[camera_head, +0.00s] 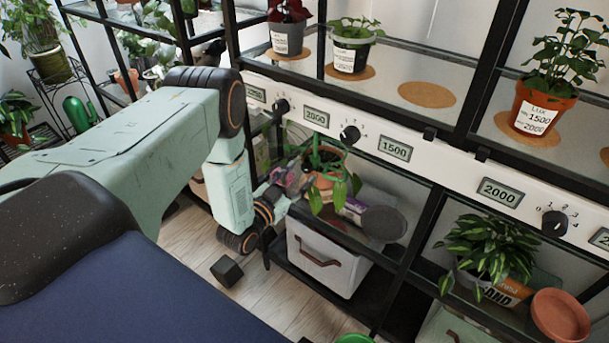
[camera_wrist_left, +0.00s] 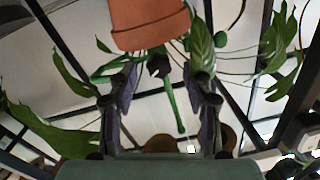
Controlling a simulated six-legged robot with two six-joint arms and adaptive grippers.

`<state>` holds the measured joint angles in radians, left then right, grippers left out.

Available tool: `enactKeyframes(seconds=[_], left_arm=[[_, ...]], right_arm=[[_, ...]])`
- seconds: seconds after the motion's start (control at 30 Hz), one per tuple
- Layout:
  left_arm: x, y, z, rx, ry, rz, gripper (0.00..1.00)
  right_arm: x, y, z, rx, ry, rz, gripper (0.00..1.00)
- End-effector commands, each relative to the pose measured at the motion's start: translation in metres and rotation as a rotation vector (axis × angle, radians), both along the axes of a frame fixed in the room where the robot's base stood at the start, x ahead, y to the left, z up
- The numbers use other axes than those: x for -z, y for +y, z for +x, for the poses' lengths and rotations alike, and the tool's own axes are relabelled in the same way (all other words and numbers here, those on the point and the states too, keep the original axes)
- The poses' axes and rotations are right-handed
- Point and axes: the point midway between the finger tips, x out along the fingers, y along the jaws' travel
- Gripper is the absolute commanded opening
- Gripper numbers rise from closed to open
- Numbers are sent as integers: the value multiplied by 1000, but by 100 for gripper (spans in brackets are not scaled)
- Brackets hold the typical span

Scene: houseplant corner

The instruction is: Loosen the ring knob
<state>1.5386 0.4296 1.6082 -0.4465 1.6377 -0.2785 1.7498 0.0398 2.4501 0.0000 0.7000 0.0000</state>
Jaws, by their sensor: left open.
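A terracotta pot (camera_wrist_left: 150,22) with trailing green leaves is at the top of the left wrist view. Below it, green bars (camera_wrist_left: 110,72) spread out, with a small dark knob (camera_wrist_left: 158,66) among them, which looks like the ring knob. My left gripper (camera_wrist_left: 160,78) is open. Its two fingers stand on either side of the knob; I cannot tell whether they touch it. In the head view my left gripper (camera_head: 288,180) reaches to the left side of the same potted plant (camera_head: 326,160). The knob cannot be made out there. My right gripper is not in view.
A black shelf rack carries a white panel with displays (camera_head: 395,149) and black dials (camera_head: 350,135). Potted plants stand above, including a labelled terracotta one (camera_head: 540,105). A white drawer box (camera_head: 322,258) sits below. Leaves hang close around my gripper. Wooden floor (camera_head: 185,250) shows lower left.

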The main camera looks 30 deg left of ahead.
Motion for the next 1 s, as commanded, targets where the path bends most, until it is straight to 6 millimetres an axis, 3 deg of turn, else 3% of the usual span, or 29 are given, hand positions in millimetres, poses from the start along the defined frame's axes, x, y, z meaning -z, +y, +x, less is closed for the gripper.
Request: enactKeyframes(seconds=[0.2,0.5,1.0], left_arm=[[1,-2,21,0,-1,0,50],[0,-5,26,1,1,-1,50],[0,-4,25,1,1,-1,8]], right_arm=[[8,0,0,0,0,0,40],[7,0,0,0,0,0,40],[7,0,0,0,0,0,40]])
